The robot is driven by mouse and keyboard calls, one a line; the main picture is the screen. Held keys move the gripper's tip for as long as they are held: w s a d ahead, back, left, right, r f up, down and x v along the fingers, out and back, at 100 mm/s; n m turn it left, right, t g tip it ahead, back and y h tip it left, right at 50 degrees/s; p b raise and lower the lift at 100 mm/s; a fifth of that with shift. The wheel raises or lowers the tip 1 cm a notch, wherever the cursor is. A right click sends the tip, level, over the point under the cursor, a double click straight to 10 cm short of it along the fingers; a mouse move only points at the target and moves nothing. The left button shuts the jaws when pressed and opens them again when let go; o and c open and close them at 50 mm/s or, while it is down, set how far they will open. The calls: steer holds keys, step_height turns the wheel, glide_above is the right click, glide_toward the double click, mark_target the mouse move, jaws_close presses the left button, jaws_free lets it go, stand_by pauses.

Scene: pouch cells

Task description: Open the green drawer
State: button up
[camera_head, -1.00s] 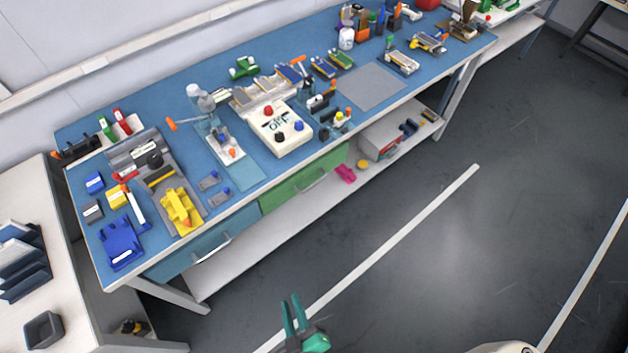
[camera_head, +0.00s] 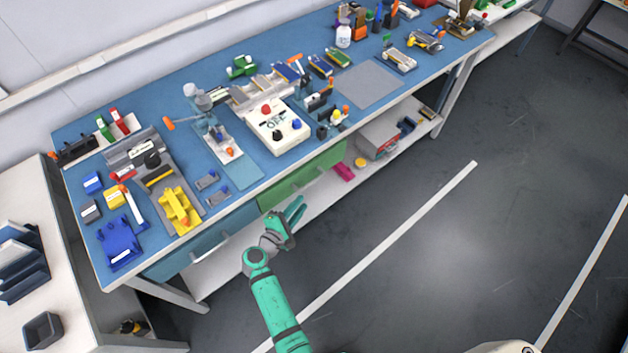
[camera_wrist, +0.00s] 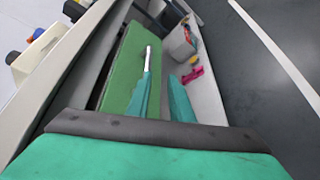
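The green drawer (camera_head: 330,164) is set under the blue bench top, to the right of a blue drawer. Its front fills the middle of the wrist view (camera_wrist: 122,68), with a pale bar handle (camera_wrist: 148,58) on it. In the head view the handle (camera_head: 309,180) shows just right of my gripper. My gripper (camera_head: 297,208) is in front of the drawer's left part. Its two teal fingers (camera_wrist: 162,98) are apart with a gap between them, and nothing is held. The drawer looks shut. I cannot tell whether a finger touches the handle.
The blue drawer (camera_head: 205,246) is left of the green one. A lower shelf (camera_head: 225,268) runs beneath, holding a pink object (camera_head: 343,172) and a grey box (camera_head: 378,138). The bench top (camera_head: 250,172) is crowded above. The floor in front is clear.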

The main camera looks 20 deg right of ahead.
mark_target(311, 184)
steer(key=shift+h, duration=0.6)
steer(key=x, duration=0.4)
steer(key=r+x, duration=0.1)
steer(key=x, duration=0.3)
steer(key=w+x, duration=0.1)
steer(key=x, duration=0.2)
steer(key=shift+w+d+r, duration=0.1)
steer(key=shift+w+r, duration=0.2)
steer(key=shift+w, duration=0.05)
jaws_close()
